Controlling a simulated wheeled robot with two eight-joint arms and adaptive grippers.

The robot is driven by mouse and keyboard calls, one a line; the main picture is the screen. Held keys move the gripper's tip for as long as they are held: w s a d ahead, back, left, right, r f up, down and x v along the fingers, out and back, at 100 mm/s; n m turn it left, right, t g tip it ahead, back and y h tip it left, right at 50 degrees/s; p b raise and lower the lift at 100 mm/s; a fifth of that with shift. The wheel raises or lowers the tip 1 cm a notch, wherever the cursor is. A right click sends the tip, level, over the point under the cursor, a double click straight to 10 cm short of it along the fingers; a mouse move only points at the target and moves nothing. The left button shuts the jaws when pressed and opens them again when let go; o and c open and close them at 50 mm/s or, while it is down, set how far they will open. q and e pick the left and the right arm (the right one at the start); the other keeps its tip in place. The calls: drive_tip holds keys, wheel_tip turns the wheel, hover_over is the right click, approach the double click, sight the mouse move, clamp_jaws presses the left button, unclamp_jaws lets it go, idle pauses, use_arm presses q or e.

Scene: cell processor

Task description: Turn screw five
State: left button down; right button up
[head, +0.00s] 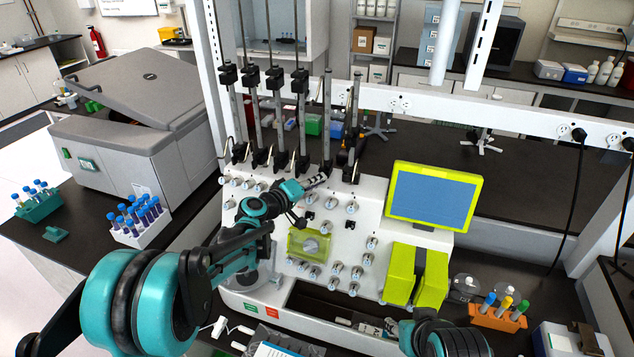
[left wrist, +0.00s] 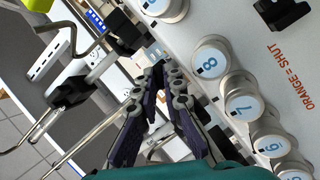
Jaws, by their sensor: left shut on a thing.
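Round white knobs, or screws, sit on the white panel of the cell processor (head: 345,225). In the left wrist view the numbered caps include 8 (left wrist: 210,64), 7 (left wrist: 241,107) and 6 (left wrist: 271,147). Another knob (left wrist: 295,174) is cut off at the lower edge and seems to be number five. My left gripper (head: 318,181) is in front of the panel's upper part, below the clamp posts. In the left wrist view its fingers (left wrist: 160,68) are close together, left of knob 8. What they hold is hidden. My right gripper is out of view.
Black clamps on metal posts (head: 276,78) stand behind the panel. A yellow-green framed screen (head: 432,196) and yellow-green block (head: 400,273) are on the right. Tube racks stand at left (head: 140,235) and lower right (head: 497,318). A grey centrifuge (head: 135,135) stands at left.

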use_arm(q)
drive_tip(key=c, duration=1.6)
unclamp_jaws()
drive_tip(key=shift+c, duration=0.2)
drive_tip(key=shift+s+a, duration=0.1)
drive_tip(key=v, duration=0.7)
drive_tip(key=shift+s+a, duration=0.2)
drive_tip(key=shift+s, duration=0.15)
drive_tip(key=shift+r, duration=0.1)
